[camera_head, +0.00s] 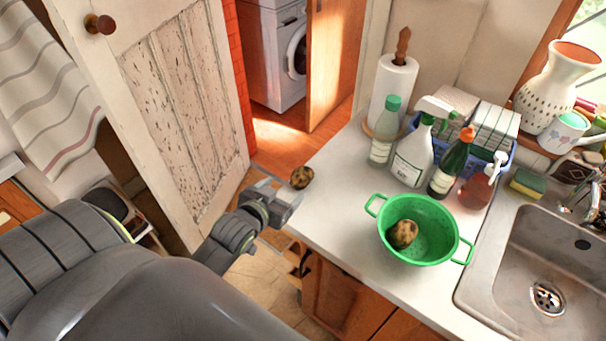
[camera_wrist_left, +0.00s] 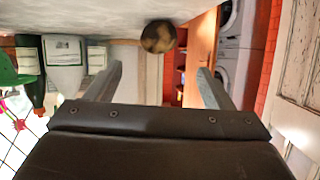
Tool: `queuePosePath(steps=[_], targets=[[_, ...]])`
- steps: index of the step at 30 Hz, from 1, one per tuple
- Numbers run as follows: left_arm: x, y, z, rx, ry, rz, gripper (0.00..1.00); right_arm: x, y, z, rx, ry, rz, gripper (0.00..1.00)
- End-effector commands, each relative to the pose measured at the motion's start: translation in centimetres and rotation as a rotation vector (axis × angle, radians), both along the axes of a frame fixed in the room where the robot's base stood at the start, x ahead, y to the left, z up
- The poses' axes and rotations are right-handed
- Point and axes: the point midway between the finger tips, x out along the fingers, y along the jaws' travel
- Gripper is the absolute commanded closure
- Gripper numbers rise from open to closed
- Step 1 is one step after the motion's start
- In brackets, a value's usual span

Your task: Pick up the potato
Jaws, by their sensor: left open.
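A brown, dark-blotched potato (camera_head: 302,177) sits at the left edge of the white counter in the head view. A second potato (camera_head: 403,234) lies inside the green colander (camera_head: 432,218). My left gripper (camera_head: 282,196) is open and empty, just beyond the counter's left edge and close to the first potato. The left wrist view is upside down; there the potato (camera_wrist_left: 158,36) shows ahead of the gap between the two fingers (camera_wrist_left: 158,82), not between them. My right gripper is not in view.
Several bottles, including a white spray bottle (camera_head: 412,155), and a paper towel roll (camera_head: 392,92) stand behind the colander. A sink (camera_head: 530,260) is at the right. The counter (camera_head: 335,215) between potato and colander is clear. A worn door (camera_head: 165,95) stands at the left.

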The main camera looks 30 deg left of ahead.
Motion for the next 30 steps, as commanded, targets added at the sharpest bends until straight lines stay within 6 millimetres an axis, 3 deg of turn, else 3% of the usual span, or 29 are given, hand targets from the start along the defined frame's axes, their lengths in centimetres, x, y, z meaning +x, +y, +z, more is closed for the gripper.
queuePosePath(steps=[9,20,30], targets=[[4.4,0.4,-1.7,0.0,0.001,0.0,0.25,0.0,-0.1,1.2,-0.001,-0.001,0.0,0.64],[6.1,0.5,-2.5,0.0,0.0,0.0,0.25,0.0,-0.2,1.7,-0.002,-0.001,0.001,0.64],[9.1,0.7,-4.3,0.001,0.001,0.0,0.25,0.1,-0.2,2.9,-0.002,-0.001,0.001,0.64]])
